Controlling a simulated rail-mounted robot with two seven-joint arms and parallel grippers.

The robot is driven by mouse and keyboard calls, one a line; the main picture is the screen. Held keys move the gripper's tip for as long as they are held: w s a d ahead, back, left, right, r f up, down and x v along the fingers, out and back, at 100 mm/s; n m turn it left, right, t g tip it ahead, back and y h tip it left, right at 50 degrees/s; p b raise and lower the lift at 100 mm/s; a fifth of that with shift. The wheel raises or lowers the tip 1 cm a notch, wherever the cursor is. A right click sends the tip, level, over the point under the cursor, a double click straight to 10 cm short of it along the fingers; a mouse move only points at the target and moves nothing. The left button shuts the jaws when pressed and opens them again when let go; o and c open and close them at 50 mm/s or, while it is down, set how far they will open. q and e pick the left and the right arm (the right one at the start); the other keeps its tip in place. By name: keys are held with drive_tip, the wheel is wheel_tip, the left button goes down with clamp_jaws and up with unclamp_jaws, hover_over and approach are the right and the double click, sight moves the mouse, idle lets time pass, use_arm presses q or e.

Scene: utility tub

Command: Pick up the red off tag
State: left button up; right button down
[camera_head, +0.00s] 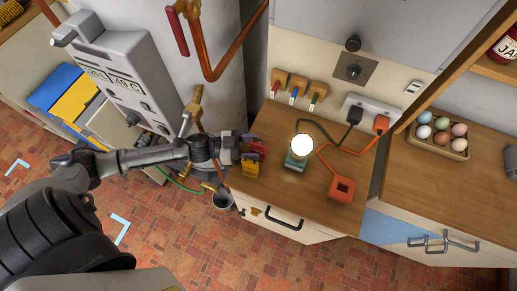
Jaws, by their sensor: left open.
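A small red piece (259,151), which looks like the red off tag, lies near the left edge of the wooden counter top; any lettering on it is too small to read. My left gripper (246,148) reaches in from the left, with its open fingers right at the red piece. The fingers partly hide the piece, and I cannot tell whether they touch it. A yellow block-like item (250,166) sits just below the fingers. My right gripper is not in view.
A lit lamp (301,150) and an orange square item (341,188) with a cord stand to the right on the counter (290,190). An egg tray (438,135) is farther right. Wooden holders (297,88) are at the back.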

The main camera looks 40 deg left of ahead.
use_arm(q)
drive_tip(key=shift+w+d, duration=0.15)
drive_tip(key=shift+c, duration=0.2)
clamp_jaws()
idle(0.3)
